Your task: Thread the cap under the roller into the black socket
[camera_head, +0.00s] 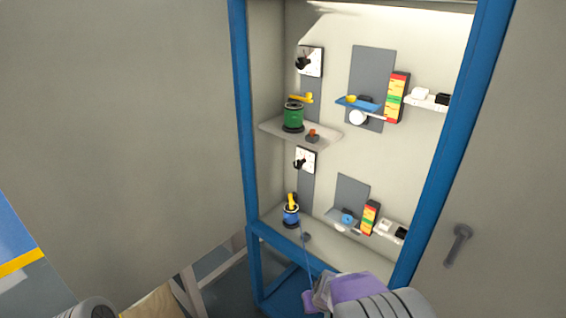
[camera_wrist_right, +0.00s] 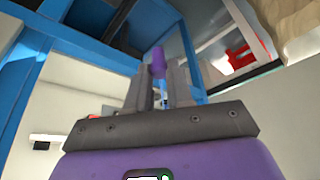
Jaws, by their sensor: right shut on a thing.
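My right gripper (camera_head: 322,290) is at the bottom of the head view, below and in front of the blue-framed cabinet. In the right wrist view its fingers (camera_wrist_right: 165,90) are shut on a purple cap (camera_wrist_right: 158,62). A thin blue cable (camera_head: 307,262) runs from the cap up to a blue spool (camera_head: 291,215) on the lower shelf. On that level, a small blue block (camera_head: 347,217) sits on a light bracket with a white roller-like part (camera_head: 340,227) at its underside. The black socket (camera_head: 402,233) is at the far right, beside a white one (camera_head: 385,225). My left gripper is out of view.
The blue cabinet frame (camera_head: 243,120) has uprights on both sides and a lower cross rail. The upper level holds a green spool (camera_head: 293,116), a white roller (camera_head: 358,118), a striped box (camera_head: 397,97) and white and black sockets (camera_head: 442,98). Another striped box (camera_head: 369,217) stands below.

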